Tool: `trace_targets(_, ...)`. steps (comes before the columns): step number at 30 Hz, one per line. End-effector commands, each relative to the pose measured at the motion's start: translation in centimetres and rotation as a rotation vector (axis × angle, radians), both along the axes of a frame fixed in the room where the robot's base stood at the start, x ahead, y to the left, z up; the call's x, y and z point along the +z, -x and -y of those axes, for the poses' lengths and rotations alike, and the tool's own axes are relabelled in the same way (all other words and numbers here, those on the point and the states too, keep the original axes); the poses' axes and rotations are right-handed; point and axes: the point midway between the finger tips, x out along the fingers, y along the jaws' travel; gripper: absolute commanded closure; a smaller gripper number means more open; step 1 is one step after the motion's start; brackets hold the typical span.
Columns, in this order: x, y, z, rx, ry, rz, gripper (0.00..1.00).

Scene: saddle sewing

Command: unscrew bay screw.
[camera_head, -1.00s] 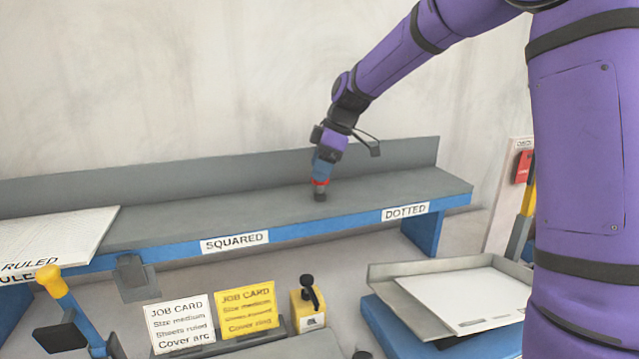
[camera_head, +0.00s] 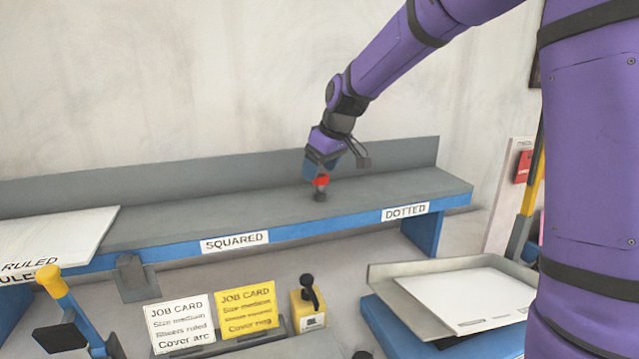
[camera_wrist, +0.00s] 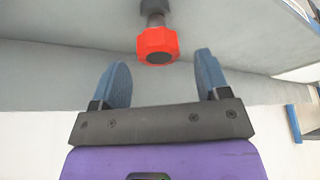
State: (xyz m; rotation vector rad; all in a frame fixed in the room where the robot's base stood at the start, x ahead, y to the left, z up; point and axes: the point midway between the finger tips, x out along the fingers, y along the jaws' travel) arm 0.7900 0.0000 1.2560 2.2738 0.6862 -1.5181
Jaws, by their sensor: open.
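The bay screw has a red faceted knob (camera_head: 321,180) on a dark base, standing upright on the grey shelf (camera_head: 250,212) between the SQUARED and DOTTED labels. In the wrist view the red knob (camera_wrist: 157,45) lies just beyond the fingertips, centred between them. My gripper (camera_head: 318,170) is just above the knob in the head view. In the wrist view my gripper (camera_wrist: 160,75) is open, with its two blue fingers apart and nothing between them.
A white sheet stack (camera_head: 55,240) lies on the shelf's left end. Job cards (camera_head: 248,308), a yellow block with a black lever (camera_head: 308,308) and a tray with white sheets (camera_head: 465,292) are in front, lower down. A grey back panel (camera_head: 400,152) runs behind the shelf.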

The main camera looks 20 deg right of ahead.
Motion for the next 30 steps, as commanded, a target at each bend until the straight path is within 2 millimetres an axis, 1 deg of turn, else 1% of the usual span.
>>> trace_targets(8, -0.3, 0.0, 0.0, 0.003, 0.000, -0.001, 0.31)
trace_targets(24, -4.0, 0.0, 0.0, 0.004, 0.000, -0.003, 0.31)
trace_targets(30, -4.9, 0.0, 0.0, 0.004, 0.000, -0.003, 0.31)
